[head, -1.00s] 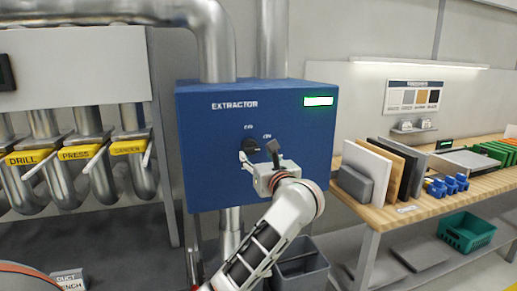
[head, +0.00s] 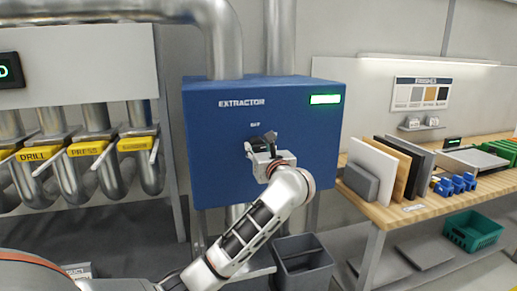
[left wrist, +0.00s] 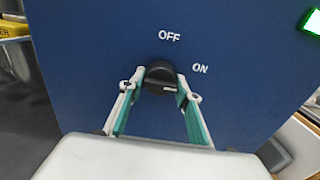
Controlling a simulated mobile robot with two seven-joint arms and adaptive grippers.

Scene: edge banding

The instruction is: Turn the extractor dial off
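The extractor (head: 225,150) is a blue box on the wall with a black dial on its front. In the left wrist view the dial (left wrist: 160,76) sits below the OFF label (left wrist: 169,36) and left of the ON label (left wrist: 200,68). A short white mark shows on its lower right part. My left gripper (head: 260,143) is at the dial. Its two fingers stand apart on either side of the dial, very near its edges. Whether they touch it I cannot tell. In the head view the gripper mostly hides the dial. My right gripper is not in view.
A lit green display (head: 325,99) is at the extractor's top right. Ducts with yellow-labelled gates (head: 88,148) stand at left. A wooden bench (head: 400,214) with upright panels is at right. A grey bin (head: 302,262) stands below the extractor.

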